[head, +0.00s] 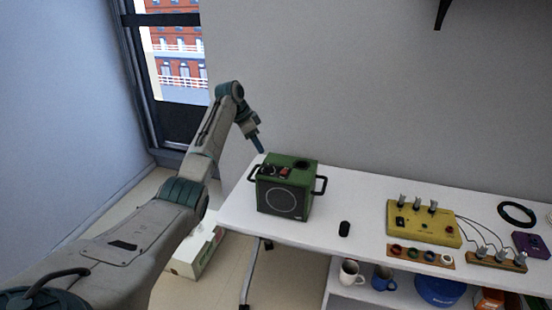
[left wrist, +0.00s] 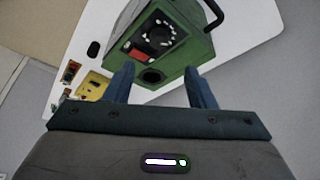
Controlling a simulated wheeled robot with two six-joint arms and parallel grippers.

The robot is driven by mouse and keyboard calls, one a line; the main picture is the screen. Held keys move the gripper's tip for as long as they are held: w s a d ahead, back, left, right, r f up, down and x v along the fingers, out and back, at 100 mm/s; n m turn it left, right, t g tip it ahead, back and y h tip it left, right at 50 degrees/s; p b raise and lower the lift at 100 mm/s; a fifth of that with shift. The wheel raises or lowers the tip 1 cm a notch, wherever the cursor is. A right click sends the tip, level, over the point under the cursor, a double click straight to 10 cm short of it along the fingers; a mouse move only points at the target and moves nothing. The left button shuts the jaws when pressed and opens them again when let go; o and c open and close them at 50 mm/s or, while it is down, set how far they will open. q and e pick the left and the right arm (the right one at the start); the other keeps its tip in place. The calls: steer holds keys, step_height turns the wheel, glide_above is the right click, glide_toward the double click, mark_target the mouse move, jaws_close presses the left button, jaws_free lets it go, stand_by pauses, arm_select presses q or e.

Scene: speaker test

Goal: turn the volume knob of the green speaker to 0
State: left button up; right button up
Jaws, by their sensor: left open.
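The green speaker (head: 284,188) stands on the left part of the white table, with a round grille on its front and a black handle on each side. On its top are a black knob with pale marks around it (left wrist: 160,33), a red part (left wrist: 136,50) and a black round recess (left wrist: 152,76). The knob's exact setting is too small to read. My left gripper (head: 261,149) is open and empty, above and behind the speaker's back left. In the left wrist view, the recess shows between its fingers (left wrist: 161,85), and the knob lies farther off.
A small black object (head: 344,229) lies right of the speaker. A yellow box with switches (head: 424,222), wooden strips, a black ring (head: 517,213) and a purple box (head: 531,244) are farther right. Mugs (head: 349,272) stand on the shelf below. The wall is close behind.

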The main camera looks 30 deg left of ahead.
mark_target(268, 165)
arm_select(q)
steer(key=p+x, duration=0.2)
steer(key=x, duration=0.6)
steer(key=shift+d+f, duration=0.1)
steer(key=shift+f, duration=0.35)
steer(key=shift+w+d+f, duration=0.15)
steer(key=shift+f, duration=0.4)
